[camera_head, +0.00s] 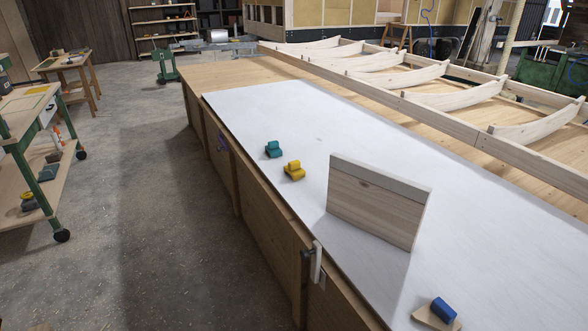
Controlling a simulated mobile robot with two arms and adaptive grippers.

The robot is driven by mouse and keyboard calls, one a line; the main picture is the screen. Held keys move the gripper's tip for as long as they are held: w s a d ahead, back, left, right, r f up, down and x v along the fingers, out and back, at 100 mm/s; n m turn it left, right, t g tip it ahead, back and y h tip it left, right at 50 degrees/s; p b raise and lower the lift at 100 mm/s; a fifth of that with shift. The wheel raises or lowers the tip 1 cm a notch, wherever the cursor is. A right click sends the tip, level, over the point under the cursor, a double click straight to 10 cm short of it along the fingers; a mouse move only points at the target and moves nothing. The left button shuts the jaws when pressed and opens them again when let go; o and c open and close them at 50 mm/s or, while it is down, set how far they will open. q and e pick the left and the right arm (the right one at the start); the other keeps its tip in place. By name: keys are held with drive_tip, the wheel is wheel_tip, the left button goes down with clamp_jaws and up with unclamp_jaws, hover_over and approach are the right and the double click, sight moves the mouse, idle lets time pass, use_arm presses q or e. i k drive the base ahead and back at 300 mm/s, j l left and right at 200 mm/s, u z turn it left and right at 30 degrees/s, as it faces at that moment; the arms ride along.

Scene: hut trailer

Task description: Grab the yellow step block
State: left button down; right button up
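The yellow step block (294,170) sits on the white bench top, near its left edge. It has a raised upper part on a wider base. A teal block (273,149) of similar shape sits just behind it and to the left, apart from it. An upright wooden board (379,198) stands to the right of the yellow block and does not cover it. Neither of my grippers shows in the head view.
The long bench (350,130) has a white top. A blue block on a wooden piece (440,312) lies at the near right. Curved wooden ribs in a frame (420,80) run along the far side. A green cart (40,170) stands left across open floor (150,200).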

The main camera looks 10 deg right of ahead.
sight(294, 168)
drive_tip(key=i+j+z, duration=0.1)
drive_tip(key=z, duration=0.35)
drive_tip(key=i+j+z, duration=0.1)
drive_tip(key=j+z, duration=0.45)
drive_tip(key=z, duration=0.35)
drive_tip(key=j+z, duration=0.3)
drive_tip(key=z, duration=0.2)
